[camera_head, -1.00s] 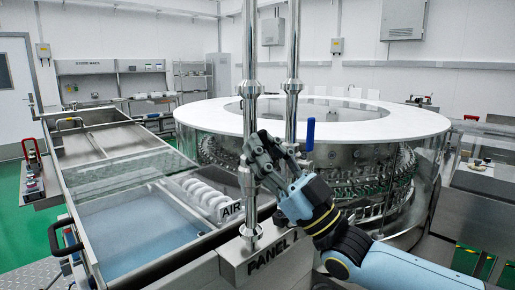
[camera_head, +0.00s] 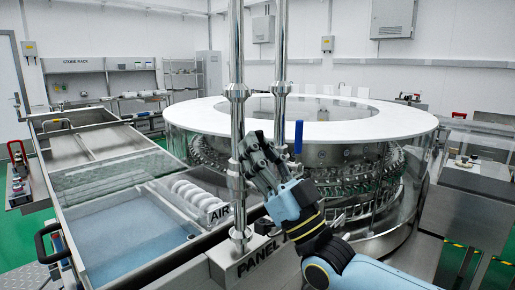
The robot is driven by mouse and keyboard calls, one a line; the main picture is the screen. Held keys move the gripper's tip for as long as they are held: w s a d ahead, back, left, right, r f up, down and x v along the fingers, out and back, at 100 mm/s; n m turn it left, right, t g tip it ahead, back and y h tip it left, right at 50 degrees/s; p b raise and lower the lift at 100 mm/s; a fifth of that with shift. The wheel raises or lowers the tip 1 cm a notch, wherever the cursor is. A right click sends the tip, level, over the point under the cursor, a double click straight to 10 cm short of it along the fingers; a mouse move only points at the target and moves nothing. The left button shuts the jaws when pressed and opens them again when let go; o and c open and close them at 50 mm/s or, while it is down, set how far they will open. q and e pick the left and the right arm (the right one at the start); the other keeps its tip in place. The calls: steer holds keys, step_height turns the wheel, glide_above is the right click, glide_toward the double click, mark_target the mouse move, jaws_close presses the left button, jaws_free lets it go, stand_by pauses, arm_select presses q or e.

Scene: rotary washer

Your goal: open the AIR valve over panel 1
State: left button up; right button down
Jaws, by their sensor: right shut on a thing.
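My right gripper (camera_head: 250,153) is at this left pipe, at mid-height above the sign. It is shut on the AIR valve's handle, which its dark fingers hide almost wholly. How far the handle is turned cannot be seen. A blue lever (camera_head: 298,137) stands upright at the right pipe, just right of my gripper and apart from it. My left gripper is not in view.
The round washer (camera_head: 300,120) with its white top ring stands close behind the pipes. A tank with bluish water (camera_head: 130,240) and white coils (camera_head: 195,195) lies to the left. Benches stand at the right, with green floor around.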

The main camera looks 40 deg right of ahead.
steer(key=c, duration=1.2)
jaws_free()
steer(key=shift+d, duration=0.15)
steer(key=shift+c, duration=0.2)
steer(key=shift+f, duration=0.1)
steer(key=v, duration=1.2)
